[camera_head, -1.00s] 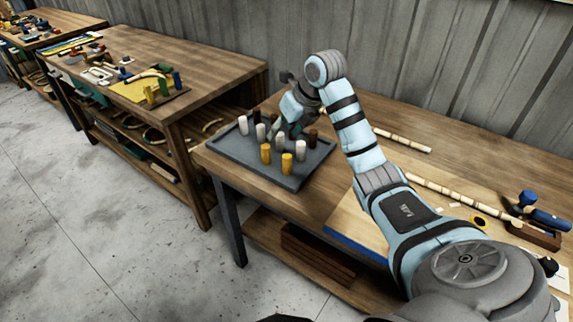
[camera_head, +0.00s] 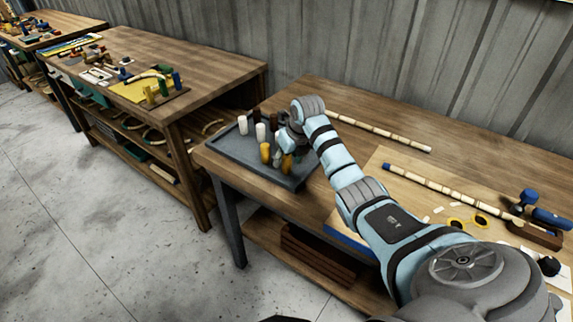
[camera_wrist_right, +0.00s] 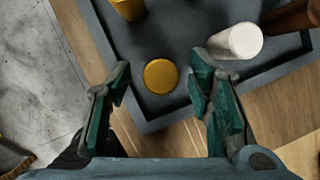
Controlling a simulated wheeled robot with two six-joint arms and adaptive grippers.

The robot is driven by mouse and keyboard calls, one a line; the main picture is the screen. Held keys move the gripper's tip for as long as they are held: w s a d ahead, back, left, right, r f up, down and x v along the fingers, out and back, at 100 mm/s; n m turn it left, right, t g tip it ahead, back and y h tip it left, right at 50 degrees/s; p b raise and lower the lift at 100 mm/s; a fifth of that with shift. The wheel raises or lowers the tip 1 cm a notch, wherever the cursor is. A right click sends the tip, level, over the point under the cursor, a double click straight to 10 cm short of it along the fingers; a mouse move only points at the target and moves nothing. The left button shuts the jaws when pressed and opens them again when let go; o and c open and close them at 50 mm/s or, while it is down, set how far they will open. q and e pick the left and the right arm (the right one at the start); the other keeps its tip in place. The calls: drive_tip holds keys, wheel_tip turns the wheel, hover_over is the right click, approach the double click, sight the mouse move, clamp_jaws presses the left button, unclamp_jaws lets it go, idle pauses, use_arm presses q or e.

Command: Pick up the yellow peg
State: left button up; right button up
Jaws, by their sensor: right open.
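Two yellow pegs stand upright in the dark grey tray (camera_head: 232,152), near its front edge. In the head view, one yellow peg (camera_head: 265,152) is to the left and the other yellow peg (camera_head: 287,164) is at the front corner, partly hidden by my right gripper (camera_head: 284,152). In the wrist view, the round top of the front yellow peg (camera_wrist_right: 160,76) lies between the two open fingers of my right gripper (camera_wrist_right: 158,88), with a gap on each side. The other yellow peg (camera_wrist_right: 128,7) is at the top edge. My left gripper is not in view.
White pegs (camera_head: 243,125) and brown pegs (camera_head: 256,115) stand close by in the tray. A white peg (camera_wrist_right: 238,41) is just beyond the right finger in the wrist view. A segmented rattan pole (camera_head: 440,187) lies on the board to the right.

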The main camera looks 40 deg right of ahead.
drive_tip(key=c, duration=1.1)
drive_tip(key=shift+r, duration=0.1)
